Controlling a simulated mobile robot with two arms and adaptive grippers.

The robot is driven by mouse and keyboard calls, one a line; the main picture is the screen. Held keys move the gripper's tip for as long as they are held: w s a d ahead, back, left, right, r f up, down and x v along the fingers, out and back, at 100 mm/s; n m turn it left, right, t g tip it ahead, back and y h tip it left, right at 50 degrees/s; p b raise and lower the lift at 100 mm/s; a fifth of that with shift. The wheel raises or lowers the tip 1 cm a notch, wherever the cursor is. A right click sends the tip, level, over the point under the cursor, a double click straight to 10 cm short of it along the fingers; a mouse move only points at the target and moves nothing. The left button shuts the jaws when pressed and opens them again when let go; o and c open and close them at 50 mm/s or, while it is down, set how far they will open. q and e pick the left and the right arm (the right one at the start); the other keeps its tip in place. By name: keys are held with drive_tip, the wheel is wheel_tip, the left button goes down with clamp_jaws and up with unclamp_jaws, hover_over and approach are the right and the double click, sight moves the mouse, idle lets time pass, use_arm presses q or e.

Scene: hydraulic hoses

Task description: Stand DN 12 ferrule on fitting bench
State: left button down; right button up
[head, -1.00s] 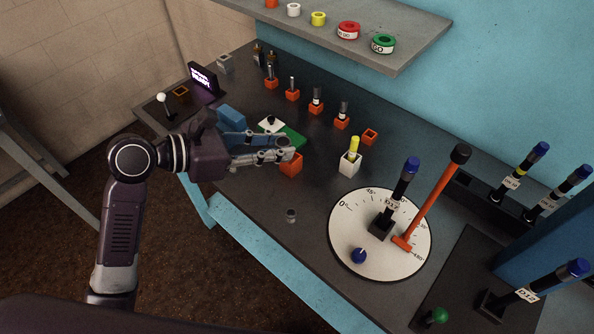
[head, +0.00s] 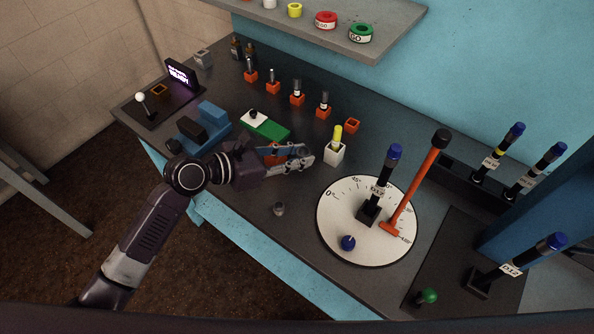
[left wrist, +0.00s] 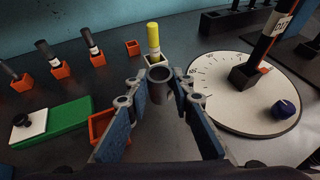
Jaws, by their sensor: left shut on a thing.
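My left gripper (head: 305,156) is shut on a small grey hollow ferrule. In the left wrist view the ferrule (left wrist: 160,78) sits upright between the fingertips (left wrist: 160,88), its round opening facing up. In the head view the fingers mostly hide it. The gripper is above the dark fitting bench (head: 235,205), right of an orange open box (left wrist: 104,126) and just in front of the white block with a yellow-topped pin (head: 334,151). Another small grey round part (head: 279,209) stands on the bench nearer the front edge. My right gripper is not in view.
A white angle dial (head: 335,230) with a blue-capped hose and an orange lever stands to the right. Several orange holders (head: 297,99) line the back. A green-and-white block (head: 265,125) lies behind my arm. Bare bench lies around the grey part.

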use_arm(q)
wheel_tip(320, 180, down, 6)
drive_tip(key=shift+f+b, duration=0.2)
drive_tip(key=shift+b, duration=0.1)
drive_tip(key=shift+f, duration=0.1)
drive_tip(key=shift+f, duration=0.15)
drive_tip(key=c, duration=1.7)
unclamp_jaws()
drive_tip(key=b+v, duration=0.1)
drive_tip(key=v, duration=1)
drive_tip(key=shift+a, duration=0.1)
drive_tip(key=shift+s+a+r, duration=0.2)
drive_tip(key=shift+a+r, duration=0.1)
drive_tip(key=shift+r, duration=0.1)
